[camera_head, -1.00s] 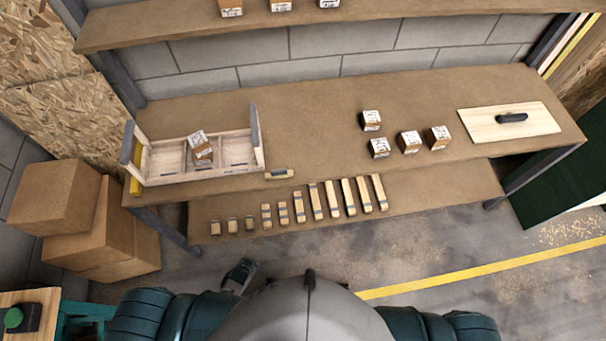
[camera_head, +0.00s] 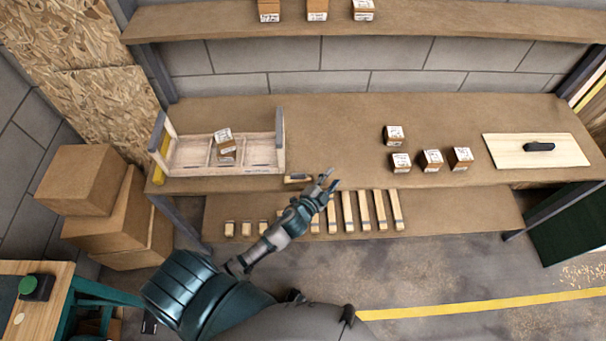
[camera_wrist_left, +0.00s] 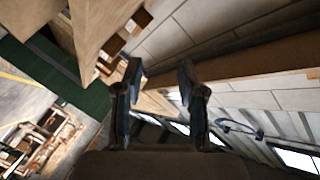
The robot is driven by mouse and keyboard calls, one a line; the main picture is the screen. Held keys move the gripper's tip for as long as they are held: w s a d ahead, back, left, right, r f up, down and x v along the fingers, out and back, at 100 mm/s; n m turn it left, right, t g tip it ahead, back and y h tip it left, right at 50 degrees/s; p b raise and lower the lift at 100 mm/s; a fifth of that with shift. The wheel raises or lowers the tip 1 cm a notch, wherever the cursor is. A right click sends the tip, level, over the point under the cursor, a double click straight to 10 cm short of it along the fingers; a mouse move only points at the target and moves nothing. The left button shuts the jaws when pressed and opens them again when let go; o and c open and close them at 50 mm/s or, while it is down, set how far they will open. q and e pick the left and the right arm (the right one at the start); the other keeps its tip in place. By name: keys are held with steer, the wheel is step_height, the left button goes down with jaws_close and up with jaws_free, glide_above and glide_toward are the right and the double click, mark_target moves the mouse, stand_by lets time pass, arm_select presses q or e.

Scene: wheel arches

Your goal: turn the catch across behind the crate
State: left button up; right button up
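The wooden crate (camera_head: 265,169) stands at the left of the bench, open at the top and split into compartments, with one labelled small box (camera_head: 225,146) in it. A small wooden bar with a dark end (camera_head: 297,178), which may be the catch, lies at the bench's front edge just right of the crate. No catch can be made out behind the crate. My left gripper (camera_head: 329,181) is over the front edge, right of this bar and apart from it. Its fingers (camera_wrist_left: 158,85) are apart and empty in the left wrist view. My right gripper is out of view.
Several small labelled boxes (camera_head: 431,159) and a pale board with a black handle (camera_head: 539,148) are on the right of the bench (camera_head: 340,130). Several wooden strips (camera_head: 364,210) lie on a lower shelf (camera_head: 450,210). The bench middle is clear.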

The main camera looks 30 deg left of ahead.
arm_select(q)
steer(key=w+d+r+m+h, duration=0.1)
steer(key=d+r+m+h, duration=0.3)
steer(key=r+m+h, duration=0.25)
steer(key=w+d+r+m+h, duration=0.1)
steer(key=d+r+m+h, duration=0.4)
steer(key=r+m, duration=0.3)
steer(key=s+d+r+m+g+h, duration=0.1)
steer(key=d+r+m+g+h, duration=0.25)
steer(key=m, duration=0.25)
steer(key=m+g+y+b, duration=0.2)
steer(key=m+g+y, duration=1.1)
steer(key=m+y, duration=0.35)
glide_above(298, 174)
step_height(298, 174, down, 11)
step_height(298, 174, down, 11)
steer(key=shift+r, duration=0.1)
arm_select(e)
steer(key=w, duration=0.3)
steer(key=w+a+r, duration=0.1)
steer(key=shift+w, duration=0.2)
